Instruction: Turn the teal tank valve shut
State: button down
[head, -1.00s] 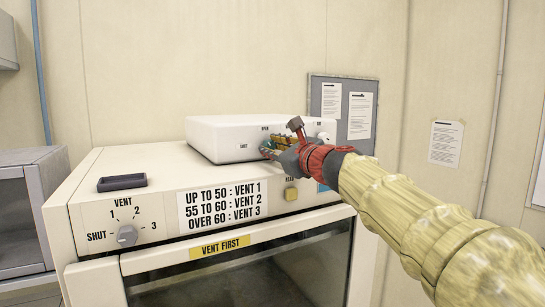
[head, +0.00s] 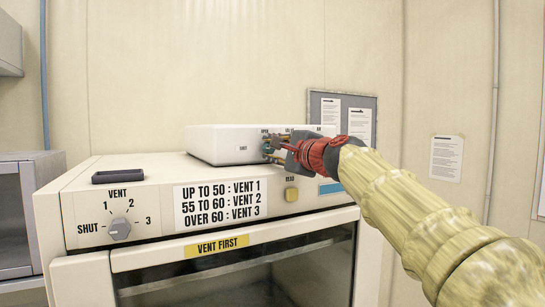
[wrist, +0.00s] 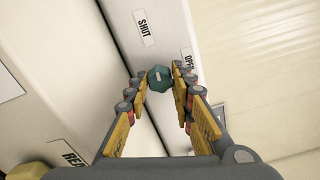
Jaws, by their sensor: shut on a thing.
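The teal tank valve (wrist: 159,78) is a small faceted knob on the front of the white box (head: 215,147). My gripper (wrist: 162,74) is shut on it, with a fingertip on either side in the wrist view. SHUT and OPEN labels are on the box face near the knob. In the head view my gripper (head: 270,148) is at the box front just under the OPEN label, and its fingers hide most of the knob. I cannot tell exactly how far the knob is turned.
The white box sits on a cream oven (head: 80,200) with a vent dial (head: 120,229), a vent sign (head: 221,203) and a yellow button (head: 291,194). A dark tray-like block (head: 118,176) lies on the oven's top left. A notice board (head: 318,98) hangs behind my arm.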

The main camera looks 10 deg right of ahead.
jog(key=shift+n+b, duration=0.3)
jog(key=shift+n, duration=0.3)
jog(key=c, duration=1.5)
grip_release()
jog(key=v, duration=1.2)
